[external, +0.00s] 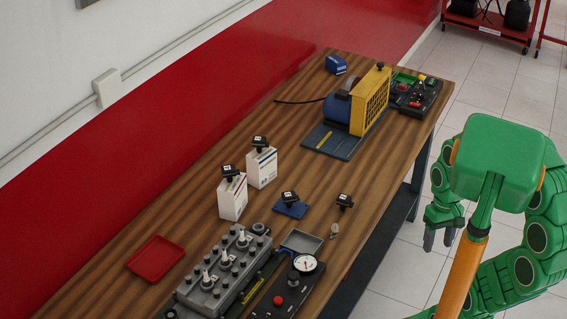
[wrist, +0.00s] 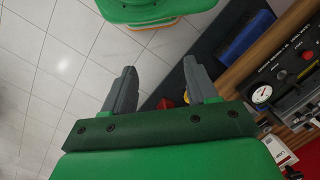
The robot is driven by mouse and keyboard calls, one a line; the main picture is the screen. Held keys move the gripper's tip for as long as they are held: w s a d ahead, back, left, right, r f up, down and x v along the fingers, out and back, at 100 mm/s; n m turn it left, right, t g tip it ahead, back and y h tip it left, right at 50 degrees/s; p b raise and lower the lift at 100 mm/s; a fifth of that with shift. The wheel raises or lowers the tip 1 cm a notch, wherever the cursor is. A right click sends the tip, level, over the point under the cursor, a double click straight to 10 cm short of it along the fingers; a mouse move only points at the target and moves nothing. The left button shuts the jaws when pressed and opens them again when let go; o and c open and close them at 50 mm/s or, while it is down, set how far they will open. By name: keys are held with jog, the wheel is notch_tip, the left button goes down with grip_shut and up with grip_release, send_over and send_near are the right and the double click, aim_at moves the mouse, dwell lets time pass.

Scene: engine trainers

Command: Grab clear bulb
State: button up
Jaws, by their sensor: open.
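A small pale, clear-looking bulb (external: 334,230) lies on the wooden workbench (external: 240,136) near its right edge, between a black clip-like part and the dial gauge. It is too small to see in detail, and I cannot make it out in the wrist view. My gripper (external: 439,240) hangs beyond the bench's right edge, over the floor, well to the right of the bulb. In the wrist view my gripper (wrist: 158,66) has its two grey fingers spread apart with nothing between them.
A dial gauge (external: 305,264) and a grey engine block (external: 226,268) stand at the bench's near end. White boxes (external: 232,197), a red tray (external: 156,258) and a blue motor with a yellow grille (external: 370,100) are also on it. Tiled floor (external: 397,270) lies beside the bench.

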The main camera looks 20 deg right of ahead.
jog(key=shift+d+m+h, duration=0.3)
jog(key=shift+d, duration=0.55)
jog(key=c, duration=0.3)
jog(key=w+a+f+m+g+y, duration=0.2)
jog(key=w+a+f+m+y, duration=0.2)
jog(key=w+a, duration=0.45)
jog(key=m+t+y, duration=0.1)
jog(key=m+y, duration=0.7)
jog(key=m, duration=0.3)
send_near(334, 227)
jog(key=s+a+r, duration=0.3)
jog(key=s+r, duration=0.2)
jog(key=s, duration=0.4)
jog(key=w+f+m+t, duration=0.1)
jog(key=w+f+m, duration=0.1)
jog(key=w+d+f+m+t+y, duration=0.1)
jog(key=w+f+m, duration=0.1)
jog(key=w+f, duration=0.1)
jog(key=w+f+m+t, duration=0.1)
jog(key=w+f+m, duration=0.1)
jog(key=shift+w+d+f+m+y, duration=0.2)
jog(key=shift+w+d+m+y, duration=0.1)
jog(key=shift+w+d+m, duration=0.1)
jog(key=shift+f+x, duration=0.15)
jog(key=shift+x, duration=1.75)
jog(key=shift+f+x, duration=0.2)
jog(key=shift+x, duration=1.75)
